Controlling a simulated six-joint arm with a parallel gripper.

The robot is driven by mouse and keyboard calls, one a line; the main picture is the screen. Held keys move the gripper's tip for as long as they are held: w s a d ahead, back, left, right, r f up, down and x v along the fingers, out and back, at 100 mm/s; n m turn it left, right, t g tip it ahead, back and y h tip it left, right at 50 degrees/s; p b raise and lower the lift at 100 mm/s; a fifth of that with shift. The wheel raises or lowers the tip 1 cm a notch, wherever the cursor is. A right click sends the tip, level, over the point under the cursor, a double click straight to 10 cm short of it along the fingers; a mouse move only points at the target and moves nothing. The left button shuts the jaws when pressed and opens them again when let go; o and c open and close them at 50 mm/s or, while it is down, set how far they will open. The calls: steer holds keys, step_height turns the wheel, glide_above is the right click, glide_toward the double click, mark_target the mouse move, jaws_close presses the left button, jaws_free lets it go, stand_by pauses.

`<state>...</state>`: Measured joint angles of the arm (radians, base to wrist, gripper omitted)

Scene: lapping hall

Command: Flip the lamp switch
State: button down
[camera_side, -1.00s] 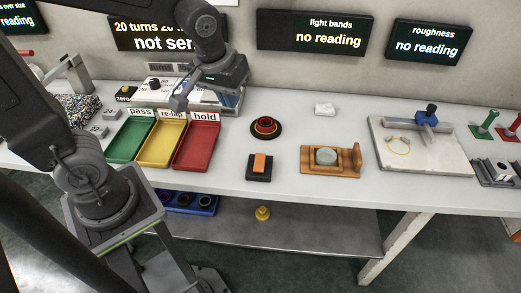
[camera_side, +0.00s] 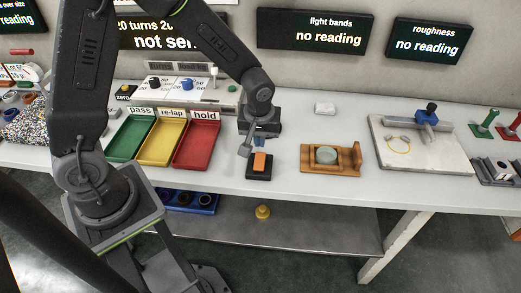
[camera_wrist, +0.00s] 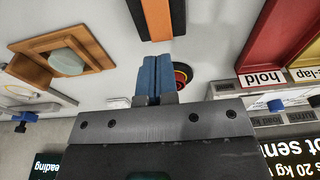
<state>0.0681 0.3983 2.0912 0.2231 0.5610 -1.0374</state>
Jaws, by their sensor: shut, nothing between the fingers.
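The switch is a black box (camera_side: 259,174) with an orange rocker (camera_side: 260,161) on the bench, right of the red tray. In the wrist view the orange rocker (camera_wrist: 159,18) is at the top edge, cut off, just beyond the fingertips. My gripper (camera_side: 259,146) points down just above and behind the rocker. In the wrist view its blue fingers (camera_wrist: 153,72) are together with nothing between them. I cannot tell whether the tips touch the rocker. No lamp can be made out.
Green, yellow and red (camera_side: 196,149) trays lie left of the switch. A wooden fixture (camera_side: 334,169) with a pale disc (camera_side: 326,155) stands to the right. A red and black round part (camera_wrist: 184,76) is right behind the fingers. Bare bench lies between switch and fixture.

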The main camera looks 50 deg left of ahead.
mark_target(261, 156)
steer(key=f, duration=0.5)
steer(key=shift+w+a+f, duration=0.3)
steer(key=shift+w+a, duration=0.05)
